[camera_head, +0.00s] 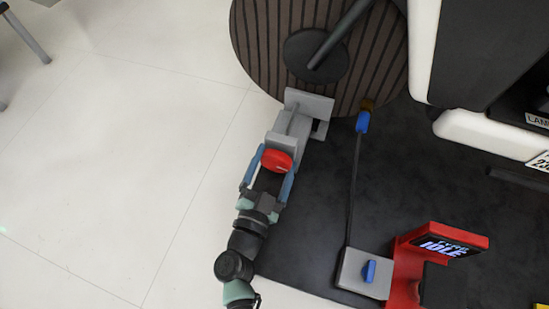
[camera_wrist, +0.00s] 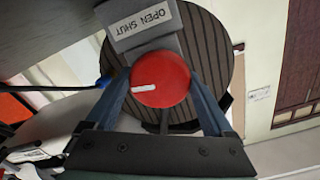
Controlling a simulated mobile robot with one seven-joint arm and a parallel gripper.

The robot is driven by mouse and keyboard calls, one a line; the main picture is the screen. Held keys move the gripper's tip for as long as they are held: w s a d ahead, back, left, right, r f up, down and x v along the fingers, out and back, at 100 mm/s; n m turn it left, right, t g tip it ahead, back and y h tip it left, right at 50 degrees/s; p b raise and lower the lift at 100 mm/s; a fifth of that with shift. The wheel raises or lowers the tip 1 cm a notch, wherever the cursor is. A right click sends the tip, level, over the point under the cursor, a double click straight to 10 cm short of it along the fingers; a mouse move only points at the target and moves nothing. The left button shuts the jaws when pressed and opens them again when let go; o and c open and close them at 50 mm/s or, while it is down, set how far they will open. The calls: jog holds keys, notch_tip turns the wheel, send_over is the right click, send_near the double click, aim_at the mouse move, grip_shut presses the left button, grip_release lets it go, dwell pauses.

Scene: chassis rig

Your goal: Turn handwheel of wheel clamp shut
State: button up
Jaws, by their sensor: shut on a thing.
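The wheel clamp (camera_head: 291,124) is a grey block with upright plates, standing against the edge of a dark ribbed round tyre. Its red round handwheel (camera_head: 277,160) faces my arm. In the wrist view the handwheel (camera_wrist: 161,79) bears a white line pointing left, below a label (camera_wrist: 143,19) reading OPEN and SHUT. My gripper (camera_head: 271,168) has its two blue fingers on either side of the handwheel and is shut on it. In the wrist view the fingers touch its left and right rim. The wheel's shaft is hidden behind it.
A grey box with a blue knob (camera_head: 369,271) and a red stand with a screen reading IDLE (camera_head: 447,243) are at the lower right. A black hose runs to a blue fitting (camera_head: 363,122) by the tyre (camera_head: 254,45). A white vehicle body fills the upper right.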

jog(key=m, duration=0.3)
jog(key=shift+m+p, duration=0.4)
jog(key=m, duration=0.4)
jog(key=shift+m, duration=0.3)
jog(key=m, duration=0.4)
jog(key=shift+a+f, duration=0.1)
jog(key=shift+m+b, duration=0.45)
jog(key=shift+m, duration=1.15)
jog(key=o, duration=1.1)
jog(key=shift+s, duration=0.1)
jog(key=shift+p+v, duration=2.55)
jog(key=shift+v, duration=3.9)
